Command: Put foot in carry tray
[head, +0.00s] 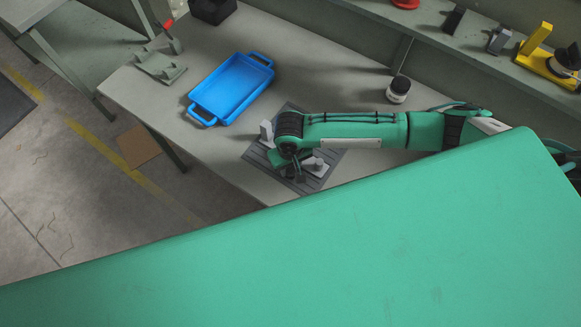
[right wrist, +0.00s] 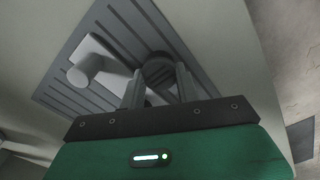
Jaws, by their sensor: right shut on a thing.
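The blue carry tray (head: 204,115), with a handle at each end, stands empty on the grey table. My right gripper (head: 297,174) is low over a dark ribbed mat (head: 331,158), to the lower right of the tray. In the right wrist view its two fingers (right wrist: 160,88) are shut on a dark round piece, apparently the foot (right wrist: 158,67). The foot is close over or on the mat; I cannot tell which. In the head view the gripper hides it. My left gripper is not in view.
A light grey part with a round peg (head: 316,165) lies on the mat beside the gripper, and another light grey block (head: 266,133) stands at its left edge. Table between mat and tray is clear.

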